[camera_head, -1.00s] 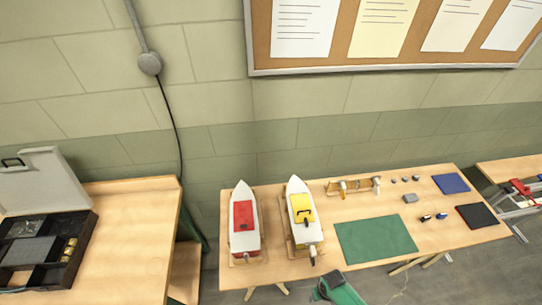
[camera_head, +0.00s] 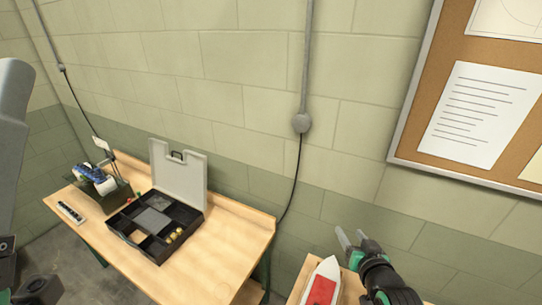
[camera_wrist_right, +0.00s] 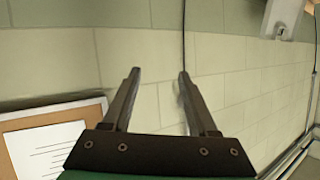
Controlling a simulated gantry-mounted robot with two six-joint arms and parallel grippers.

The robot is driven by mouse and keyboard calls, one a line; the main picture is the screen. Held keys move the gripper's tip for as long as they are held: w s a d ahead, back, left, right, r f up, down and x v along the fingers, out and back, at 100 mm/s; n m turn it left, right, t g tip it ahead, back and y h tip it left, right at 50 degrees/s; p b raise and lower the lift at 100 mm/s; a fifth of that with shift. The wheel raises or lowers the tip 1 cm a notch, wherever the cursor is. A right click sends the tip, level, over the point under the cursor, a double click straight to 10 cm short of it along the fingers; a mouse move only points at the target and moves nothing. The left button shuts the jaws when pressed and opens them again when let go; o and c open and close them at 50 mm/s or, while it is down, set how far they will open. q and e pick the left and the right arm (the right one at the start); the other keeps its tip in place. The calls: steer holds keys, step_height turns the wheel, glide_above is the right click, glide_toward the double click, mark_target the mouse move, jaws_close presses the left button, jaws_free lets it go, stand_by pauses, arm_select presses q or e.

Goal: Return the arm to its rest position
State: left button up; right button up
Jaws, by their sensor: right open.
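My right gripper (camera_head: 350,238) is raised at the lower right of the head view, in front of the green block wall. In the right wrist view its two fingers (camera_wrist_right: 160,90) stand apart with only the wall between them, so it is open and empty. A white boat with a red hatch (camera_head: 322,285) lies below and left of it, apart from the fingers and cut by the lower edge. My left gripper does not show; grey and dark arm parts show at the far left edge.
A wooden bench (camera_head: 190,268) holds an open black organiser case (camera_head: 122,226) with a raised grey lid (camera_head: 179,172). A power strip (camera_head: 70,212) lies at its left end. A conduit with a round box (camera_head: 302,123) and a cork board (camera_head: 425,75) are on the wall.

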steer(key=s+a+r+n+t, duration=0.1)
steer(key=s+a+r+t, duration=0.15)
steer(key=r, duration=0.75)
steer(key=s+a+r+t+y, duration=0.1)
steer(key=s+r+t, duration=0.15)
steer(key=r, duration=0.75)
steer(key=s+a+r+n+t, duration=0.1)
steer(key=r+t, duration=0.2)
steer(key=r, duration=0.7)
steer(key=s+r+n+t+y, duration=0.1)
steer(key=s+r+t, duration=0.5)
steer(key=s+r, duration=0.9)
steer(key=shift+s+a+p, duration=0.25)
steer(key=shift+s+p, duration=0.05)
steer(key=shift+s, duration=0.75)
